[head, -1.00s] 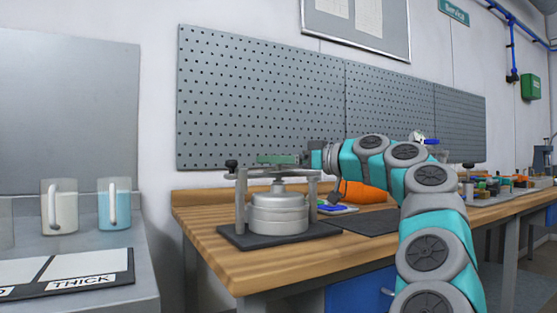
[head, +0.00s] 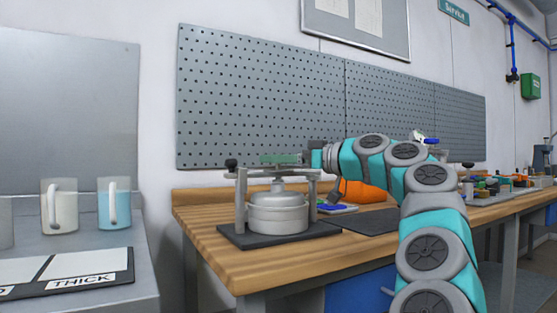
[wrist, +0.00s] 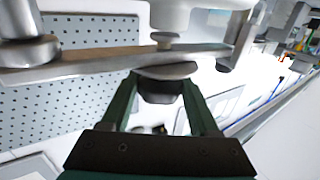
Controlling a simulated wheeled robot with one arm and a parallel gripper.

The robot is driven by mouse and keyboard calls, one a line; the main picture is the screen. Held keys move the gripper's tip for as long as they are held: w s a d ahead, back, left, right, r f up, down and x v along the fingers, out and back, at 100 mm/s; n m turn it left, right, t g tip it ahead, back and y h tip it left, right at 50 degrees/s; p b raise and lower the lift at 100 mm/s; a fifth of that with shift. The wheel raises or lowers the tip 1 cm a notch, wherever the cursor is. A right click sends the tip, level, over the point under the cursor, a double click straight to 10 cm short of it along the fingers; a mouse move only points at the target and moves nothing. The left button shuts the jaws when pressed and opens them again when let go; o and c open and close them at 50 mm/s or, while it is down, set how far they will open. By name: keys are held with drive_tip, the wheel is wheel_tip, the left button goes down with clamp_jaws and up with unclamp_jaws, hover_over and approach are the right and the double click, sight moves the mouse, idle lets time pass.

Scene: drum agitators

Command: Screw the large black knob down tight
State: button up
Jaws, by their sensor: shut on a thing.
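The large black knob (wrist: 160,90) sits at the middle of the metal crossbar (wrist: 95,64), between my fingers in the wrist view. My gripper (wrist: 160,98) is shut on it, one dark green finger on each side. In the head view my gripper (head: 281,159) reaches in from the right over the frame's top and hides the knob. The crossbar rests on two upright posts (head: 241,202). A silver drum (head: 278,215) stands beneath it on a dark base plate (head: 232,236). I cannot tell how tightly the knob is seated.
A smaller black knob (head: 231,163) is at the crossbar's left end. An orange object (head: 363,192) and a dark mat (head: 370,223) lie right of the frame on the wooden bench (head: 210,238).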

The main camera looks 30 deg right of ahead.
drive_tip(key=shift+f+h+b, duration=0.15)
drive_tip(key=shift+h+b, duration=0.15)
drive_tip(key=shift+b, duration=0.3)
